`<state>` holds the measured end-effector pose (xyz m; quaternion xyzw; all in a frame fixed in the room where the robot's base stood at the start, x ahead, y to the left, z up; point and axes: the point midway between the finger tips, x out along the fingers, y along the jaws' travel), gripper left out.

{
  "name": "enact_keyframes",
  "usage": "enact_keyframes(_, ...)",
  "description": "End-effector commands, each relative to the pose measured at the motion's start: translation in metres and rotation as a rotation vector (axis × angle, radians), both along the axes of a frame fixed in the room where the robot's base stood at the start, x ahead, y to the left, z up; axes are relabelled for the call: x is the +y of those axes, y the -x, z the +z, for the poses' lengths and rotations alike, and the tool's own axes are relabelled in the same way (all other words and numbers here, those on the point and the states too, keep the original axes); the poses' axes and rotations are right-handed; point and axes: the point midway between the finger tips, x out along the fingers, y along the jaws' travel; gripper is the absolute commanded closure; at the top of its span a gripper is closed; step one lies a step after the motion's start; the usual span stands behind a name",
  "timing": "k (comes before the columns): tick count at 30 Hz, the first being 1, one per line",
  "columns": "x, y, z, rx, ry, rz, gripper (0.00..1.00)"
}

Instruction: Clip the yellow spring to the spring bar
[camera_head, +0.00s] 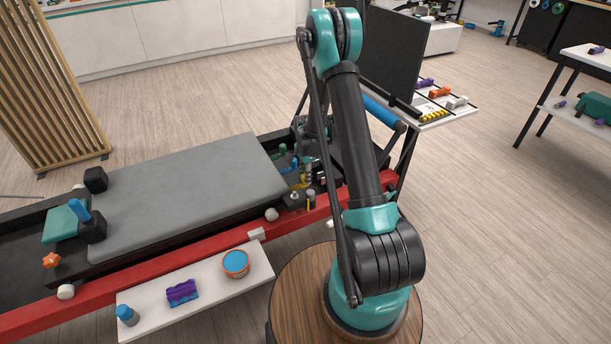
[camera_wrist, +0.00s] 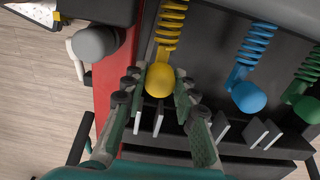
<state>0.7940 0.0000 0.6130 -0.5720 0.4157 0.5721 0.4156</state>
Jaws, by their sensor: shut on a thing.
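The yellow spring (camera_wrist: 170,32) runs up the wrist view and ends in a yellow ball (camera_wrist: 160,80). My gripper (camera_wrist: 159,82) has its fingers on both sides of this ball and is shut on it. The black spring bar (camera_wrist: 232,138) crosses below, with pairs of pale upright tabs; one pair (camera_wrist: 148,121) is just below the ball. The ball looks apart from the tabs, though its height is unclear. In the head view the yellow spring (camera_head: 301,185) is small and partly hidden by my gripper.
A blue spring (camera_wrist: 245,84) and a green spring (camera_wrist: 303,100) lie to the right. A red rail (camera_wrist: 112,88) and a grey round knob (camera_wrist: 93,43) are left. The grey carriage (camera_head: 185,185) lies left in the head view.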

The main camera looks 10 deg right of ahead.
Motion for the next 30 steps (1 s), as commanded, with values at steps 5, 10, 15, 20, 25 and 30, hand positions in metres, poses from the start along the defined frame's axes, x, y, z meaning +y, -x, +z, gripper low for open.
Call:
enact_keyframes(5, -0.004, -0.002, 0.000, 0.000, 0.000, -0.001, 1.00)
enact_keyframes(10, -0.010, -0.003, 0.000, 0.000, 0.000, 0.000, 1.00)
enact_keyframes(15, -0.016, -0.005, 0.000, 0.000, 0.000, -0.001, 1.00)
enact_keyframes(20, -0.022, -0.007, 0.000, 0.000, 0.000, -0.001, 1.00)
enact_keyframes(25, -0.027, -0.009, 0.000, 0.000, 0.000, -0.001, 1.00)
enact_keyframes(30, -0.033, -0.011, 0.000, 0.000, 0.000, -0.001, 1.00)
